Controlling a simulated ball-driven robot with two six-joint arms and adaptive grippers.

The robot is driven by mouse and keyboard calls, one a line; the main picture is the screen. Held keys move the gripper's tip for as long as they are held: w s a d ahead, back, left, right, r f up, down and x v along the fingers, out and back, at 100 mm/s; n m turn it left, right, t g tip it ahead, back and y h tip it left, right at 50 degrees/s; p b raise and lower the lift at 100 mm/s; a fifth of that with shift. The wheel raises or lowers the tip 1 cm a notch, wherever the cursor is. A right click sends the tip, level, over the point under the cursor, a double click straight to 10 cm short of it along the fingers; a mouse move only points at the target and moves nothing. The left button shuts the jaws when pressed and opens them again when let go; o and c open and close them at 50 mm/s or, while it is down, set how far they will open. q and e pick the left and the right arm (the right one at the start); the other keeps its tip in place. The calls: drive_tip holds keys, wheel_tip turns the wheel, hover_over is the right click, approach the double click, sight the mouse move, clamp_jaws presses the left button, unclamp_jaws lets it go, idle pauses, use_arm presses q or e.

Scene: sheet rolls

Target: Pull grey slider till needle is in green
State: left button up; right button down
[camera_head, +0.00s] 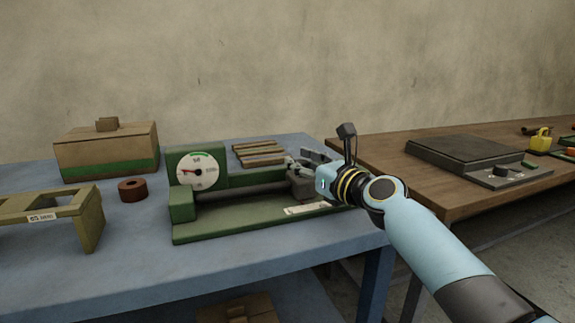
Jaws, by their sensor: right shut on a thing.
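A green machine (225,233) with a long base stands on the blue table. Its round white dial (205,179) faces me at the machine's left end. The red needle (187,170) points to the left, and the green band (200,154) lies at the top of the dial, so the needle is outside it. The grey slider (301,187) is on the rail near the machine's right end. My right gripper (299,168) reaches in from the right and is shut on the grey slider; its fingers are small and partly hidden. My left gripper is not in view.
A brown box with a green stripe (105,155), a reddish-brown ring (131,190) and an olive stand (60,208) are left of the machine. Wooden slats (258,153) lie behind it. A wooden table (470,143) with a dark flat device (465,155) stands at the right.

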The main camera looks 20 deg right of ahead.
drive_tip(key=shift+d, duration=0.4)
drive_tip(key=c, duration=0.9)
unclamp_jaws()
drive_tip(key=shift+d, duration=0.1)
drive_tip(key=shift+c, duration=0.2)
drive_tip(key=v, duration=1.2)
